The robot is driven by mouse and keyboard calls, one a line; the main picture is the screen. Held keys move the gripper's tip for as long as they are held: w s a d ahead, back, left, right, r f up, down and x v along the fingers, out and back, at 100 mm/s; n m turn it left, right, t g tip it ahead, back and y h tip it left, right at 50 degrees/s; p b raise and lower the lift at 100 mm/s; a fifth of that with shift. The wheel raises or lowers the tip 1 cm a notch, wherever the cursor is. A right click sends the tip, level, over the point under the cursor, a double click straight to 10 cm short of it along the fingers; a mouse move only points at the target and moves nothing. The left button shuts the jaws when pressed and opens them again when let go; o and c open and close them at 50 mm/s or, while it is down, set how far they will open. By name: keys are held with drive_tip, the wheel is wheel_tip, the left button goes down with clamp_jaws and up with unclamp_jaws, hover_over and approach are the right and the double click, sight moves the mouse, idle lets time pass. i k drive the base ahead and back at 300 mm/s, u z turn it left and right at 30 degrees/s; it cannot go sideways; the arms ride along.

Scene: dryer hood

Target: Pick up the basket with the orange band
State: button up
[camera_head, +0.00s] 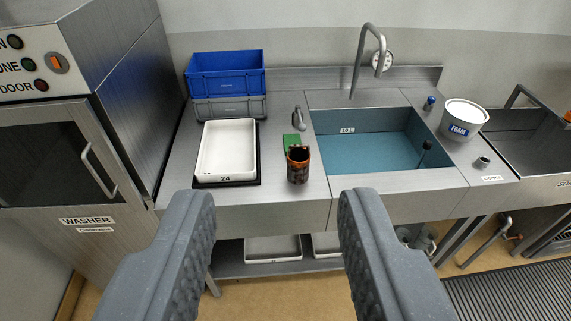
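My gripper (275,208) is open and empty. Its two grey padded fingers are wide apart in the foreground, in front of the steel counter. I cannot clearly make out a basket with an orange band. A small orange piece (567,117) shows at the far right edge, at the steel basin, and is cut off by the frame. A dark brown and orange cup-like container (298,166) stands upright on the counter, beyond the gap between my fingers; I see no basket shape in it.
The steel counter (265,208) holds a white tray (227,146), stacked blue (226,78) and grey crates, and a green pad. Right are a sink (370,150) with a tall tap, a white FOAM bucket (463,119) and a steel basin (530,145). The washer (60,150) stands left.

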sight(298, 157)
drive_tip(key=u, duration=0.4)
drive_tip(key=i, duration=1.65)
drive_tip(key=z, duration=0.35)
